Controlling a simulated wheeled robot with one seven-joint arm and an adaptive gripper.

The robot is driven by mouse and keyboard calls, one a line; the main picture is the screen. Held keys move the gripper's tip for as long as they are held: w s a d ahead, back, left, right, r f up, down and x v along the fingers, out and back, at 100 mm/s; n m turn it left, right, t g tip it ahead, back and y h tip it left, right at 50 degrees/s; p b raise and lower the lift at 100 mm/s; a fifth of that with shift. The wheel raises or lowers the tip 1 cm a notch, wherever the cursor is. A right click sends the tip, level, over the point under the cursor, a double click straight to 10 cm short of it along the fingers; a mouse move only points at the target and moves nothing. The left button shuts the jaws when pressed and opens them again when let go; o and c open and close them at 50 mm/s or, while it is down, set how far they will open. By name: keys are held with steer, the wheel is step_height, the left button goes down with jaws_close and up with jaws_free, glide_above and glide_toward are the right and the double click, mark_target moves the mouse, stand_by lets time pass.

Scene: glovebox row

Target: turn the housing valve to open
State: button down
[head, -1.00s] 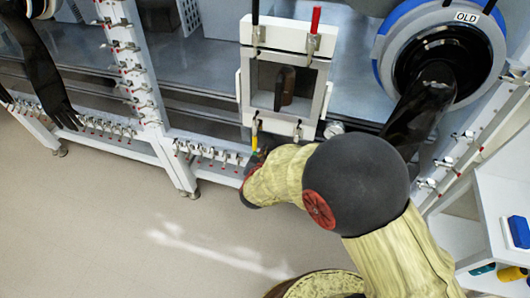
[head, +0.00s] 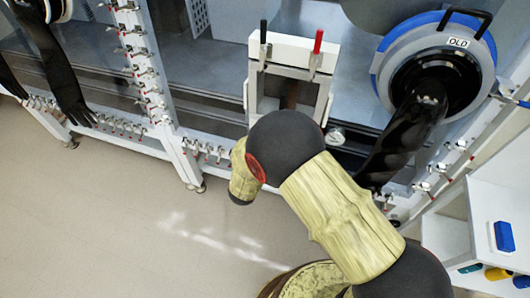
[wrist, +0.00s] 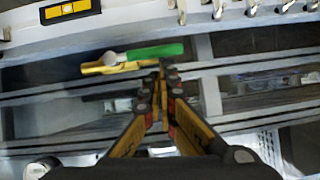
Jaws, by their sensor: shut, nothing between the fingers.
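A green lever (wrist: 155,52) lies almost level in the wrist view, with a round grey knob (wrist: 110,58) at its left end. A yellow bar (wrist: 102,69) sits at the knob, just below the lever. I take these to be the housing valve. My gripper (wrist: 165,68) is shut and empty, its tips near the lever's right part; I cannot tell whether they touch it. In the head view, a white housing frame (head: 253,97) stands on the glovebox front. My arm covers its lower part, hiding the valve and gripper there.
A black toggle handle (head: 263,32) and a red one (head: 318,41) top the frame. A black glove (head: 405,130) hangs from the port marked OLD (head: 458,42) at the right. A gauge (head: 335,137) sits beside the frame. The floor (head: 100,220) at left is clear.

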stand_by(0.4)
steer(key=v, duration=1.2)
steer(key=shift+f, duration=0.1)
